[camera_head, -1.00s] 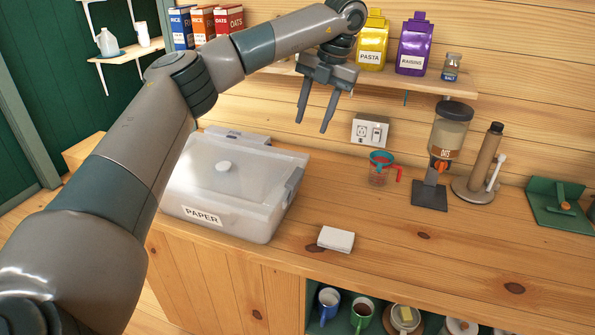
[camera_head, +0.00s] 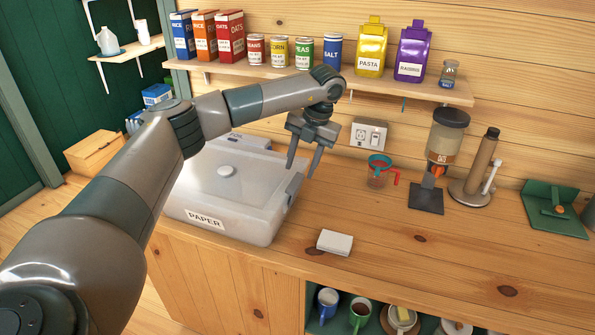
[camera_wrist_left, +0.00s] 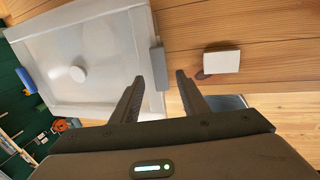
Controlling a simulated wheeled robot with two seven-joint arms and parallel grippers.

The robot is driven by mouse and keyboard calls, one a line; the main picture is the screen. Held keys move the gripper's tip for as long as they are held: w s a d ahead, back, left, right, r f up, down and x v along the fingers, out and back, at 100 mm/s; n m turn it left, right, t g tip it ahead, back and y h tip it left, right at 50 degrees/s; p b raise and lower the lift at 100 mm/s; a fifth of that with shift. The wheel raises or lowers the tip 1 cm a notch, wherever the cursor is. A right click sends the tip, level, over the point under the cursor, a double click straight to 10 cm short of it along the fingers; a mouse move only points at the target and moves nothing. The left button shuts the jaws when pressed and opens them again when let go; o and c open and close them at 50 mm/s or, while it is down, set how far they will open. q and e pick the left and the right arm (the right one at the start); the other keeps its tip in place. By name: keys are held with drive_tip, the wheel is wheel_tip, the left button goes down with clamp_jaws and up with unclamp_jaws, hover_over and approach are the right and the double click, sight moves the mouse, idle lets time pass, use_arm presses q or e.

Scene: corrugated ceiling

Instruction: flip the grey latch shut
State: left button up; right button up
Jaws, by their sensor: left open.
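A translucent, lidded box labelled PAPER (camera_head: 226,205) stands on the wooden counter, its lid lying on top with a round white knob. The grey latch (camera_head: 294,186) is at the right edge of the lid. In the left wrist view the latch (camera_wrist_left: 158,67) stands out from the lid's edge as a small grey plate; its exact tilt is hard to tell. My left gripper (camera_head: 301,171) is open and empty, pointing down above the latch. In the left wrist view its fingertips (camera_wrist_left: 160,77) are spread to either side of the latch, with no contact evident. My right gripper is not in view.
A white block (camera_head: 335,242) lies on the counter right of the box. A measuring cup (camera_head: 378,176) and a dispenser (camera_head: 439,150) stand farther right. A shelf (camera_head: 430,91) with packages hangs behind my arm. The counter's front right is clear.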

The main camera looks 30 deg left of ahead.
sight(291, 182)
use_arm(q)
drive_tip(key=shift+p+x, duration=0.75)
drive_tip(key=shift+x, duration=1.7)
clamp_jaws()
drive_tip(key=shift+s+a+f+h+b, duration=0.1)
drive_tip(key=shift+a+f+h+b, duration=0.15)
drive_tip(key=shift+a+h+b, duration=0.7)
drive_tip(key=shift+s+t+h+b, duration=0.1)
drive_tip(key=shift+t+h+b, duration=0.3)
drive_tip(key=shift+b, duration=0.45)
drive_tip(key=shift+r, duration=0.25)
